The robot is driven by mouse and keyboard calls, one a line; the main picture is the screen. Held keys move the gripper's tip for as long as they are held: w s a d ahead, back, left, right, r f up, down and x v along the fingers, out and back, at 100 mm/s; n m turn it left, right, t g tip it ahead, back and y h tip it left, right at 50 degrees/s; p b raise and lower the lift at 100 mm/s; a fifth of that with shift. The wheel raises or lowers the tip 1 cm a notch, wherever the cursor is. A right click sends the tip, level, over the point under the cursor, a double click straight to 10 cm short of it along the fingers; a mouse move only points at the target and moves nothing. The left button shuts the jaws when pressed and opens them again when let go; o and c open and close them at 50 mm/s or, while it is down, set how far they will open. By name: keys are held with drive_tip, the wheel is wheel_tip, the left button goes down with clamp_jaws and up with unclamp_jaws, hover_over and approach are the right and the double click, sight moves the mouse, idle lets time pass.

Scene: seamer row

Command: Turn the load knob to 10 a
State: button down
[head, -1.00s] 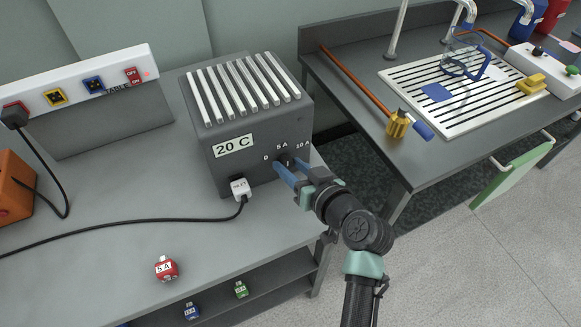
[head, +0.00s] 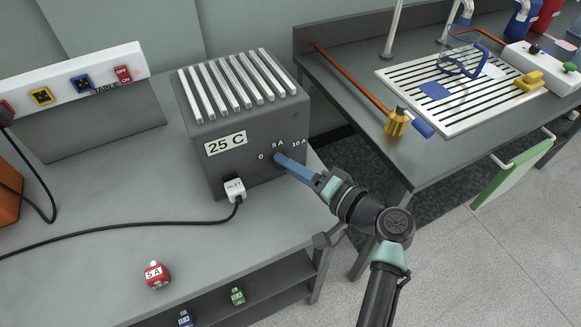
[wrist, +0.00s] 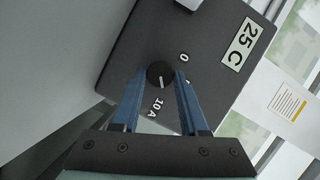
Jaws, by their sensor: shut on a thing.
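The dark grey load box (head: 240,165) stands on the bench and its plate reads 25 C. Its round black load knob (wrist: 160,74) is on the front face, among the marks 0, 5 A and 10 A. In the wrist view the knob's white line points down, roughly towards the 10 A mark (wrist: 156,107); the 5 A mark is mostly hidden by a finger. My gripper (wrist: 160,84) has its blue fingers on either side of the knob, shut on it. In the head view my gripper (head: 280,160) hides the knob, and one finger covers the other.
A white inlet plug (head: 235,189) with a black cable sits in the box's lower front. A red 5 A plug (head: 154,275) lies on the bench (head: 100,210) in front. A socket panel (head: 70,85) stands at left. A sink bench is at right.

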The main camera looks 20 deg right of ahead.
drive_tip(key=shift+f+m, duration=0.1)
drive_tip(key=shift+m, duration=0.6)
drive_tip(key=shift+t+y, duration=0.3)
drive_tip(key=shift+c, duration=2.1)
unclamp_jaws()
drive_tip(key=v, duration=1.3)
